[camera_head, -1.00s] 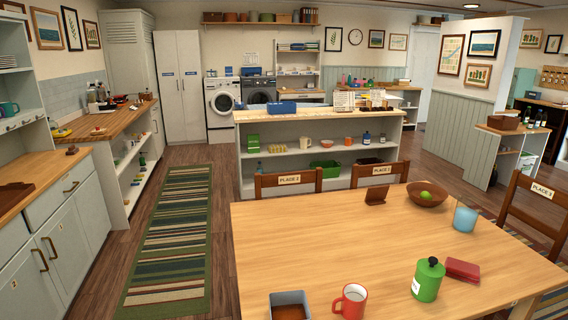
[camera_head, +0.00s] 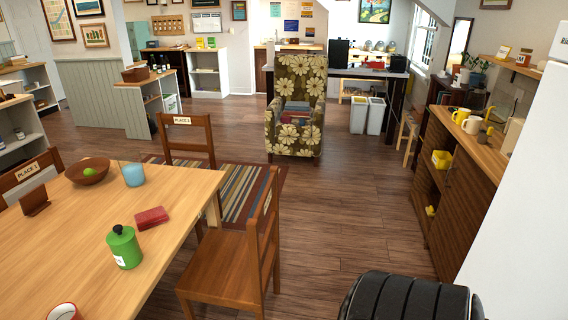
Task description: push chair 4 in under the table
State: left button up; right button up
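A wooden chair (camera_head: 229,266) stands at the near right side of the wooden table (camera_head: 90,253), its backrest away from the table. Its seat shows beside the table edge, not under the top. A third chair (camera_head: 28,176) with a label stands at the left. Neither of my grippers is in view.
A black ribbed rounded thing (camera_head: 408,297) fills the bottom right; I cannot tell what it is. A floral armchair (camera_head: 296,105) stands beyond a striped rug (camera_head: 238,188). A wooden cabinet (camera_head: 455,190) lines the right. Bare floor (camera_head: 345,225) lies between chair and cabinet.

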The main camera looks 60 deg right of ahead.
aim_at(232, 269)
jog(key=z, duration=1.5)
jog(key=i+l+u, duration=0.35)
jog(key=l, duration=0.3)
jog(key=i+l+u, duration=0.2)
jog(key=i+l, duration=0.15)
